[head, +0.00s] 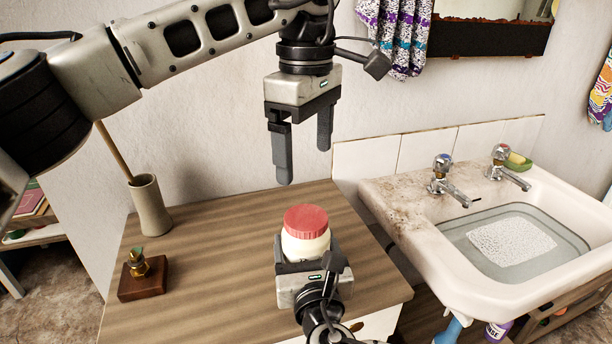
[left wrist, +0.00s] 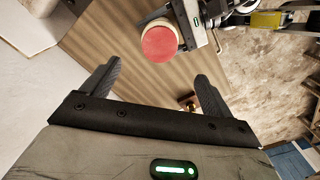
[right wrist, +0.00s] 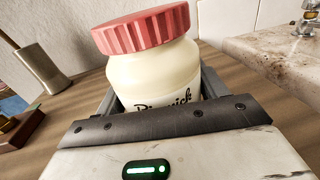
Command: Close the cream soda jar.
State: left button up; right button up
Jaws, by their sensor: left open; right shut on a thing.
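The cream soda jar (head: 304,244) is a cream jar standing upright on the wooden cabinet top. A ribbed red lid (head: 306,221) sits on its mouth; in the right wrist view the lid (right wrist: 142,29) looks slightly tilted, and I cannot tell whether it is screwed tight. My right gripper (head: 309,266) is shut on the jar body (right wrist: 150,75), around its sides below the lid. My left gripper (head: 304,162) is open and empty, pointing down above the jar. In the left wrist view the red lid (left wrist: 160,43) shows beyond the fingertips.
A beige vase (head: 150,207) with a stick and a small brass item on a wooden block (head: 143,279) stand at the left of the cabinet top (head: 225,250). The wall is close behind.

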pick_arm(q)
jog(key=shift+r, duration=0.65)
pick_arm(e)
jog(key=o, duration=2)
jog(key=shift+c, duration=0.2)
jog(key=s+d, duration=0.2)
jog(key=s, duration=1.3)
jog(key=shift+s+d, duration=0.2)
jog(key=shift+s, duration=0.2)
pick_arm(q)
jog(key=shift+r, duration=0.1)
